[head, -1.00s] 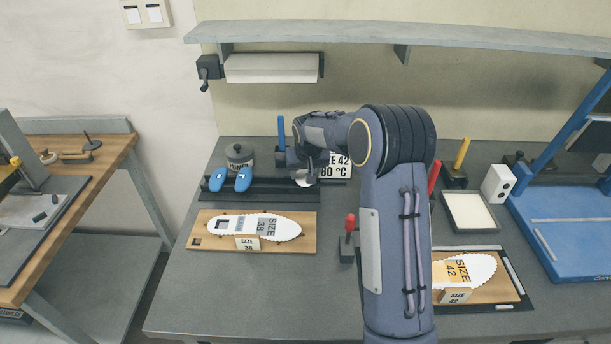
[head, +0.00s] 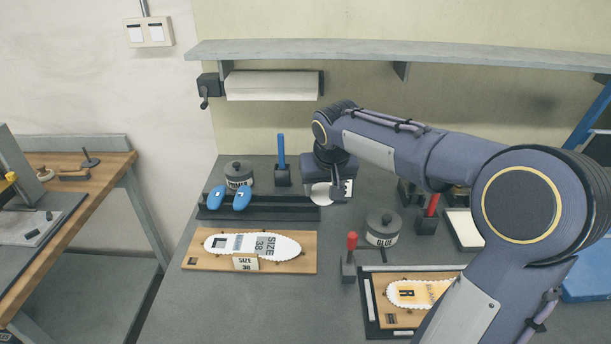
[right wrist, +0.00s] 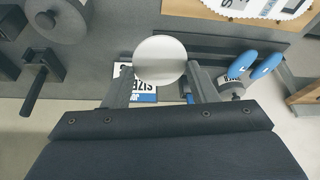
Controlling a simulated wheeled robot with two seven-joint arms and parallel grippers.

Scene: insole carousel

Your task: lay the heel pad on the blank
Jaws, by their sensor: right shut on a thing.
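My right gripper (head: 334,186) is shut on a round white disc, which looks like the heel pad (head: 320,194). The heel pad also shows in the right wrist view (right wrist: 160,60), between the two fingers (right wrist: 162,88). It is held at the right end of a black rack. One white blank with a scalloped edge (head: 285,245), marked size 38, lies on a wooden board (head: 200,263) at front left. A second blank (head: 407,296) lies on a board at front right, partly hidden by my right arm. My left gripper is out of view.
The black rack (head: 270,213) holds two blue pads (head: 242,199). A primer pot (head: 238,176) and a blue-handled tool (head: 281,151) stand behind. A glue pot (head: 383,230) and a red-handled tool (head: 351,254) stand between the gripper and the right board.

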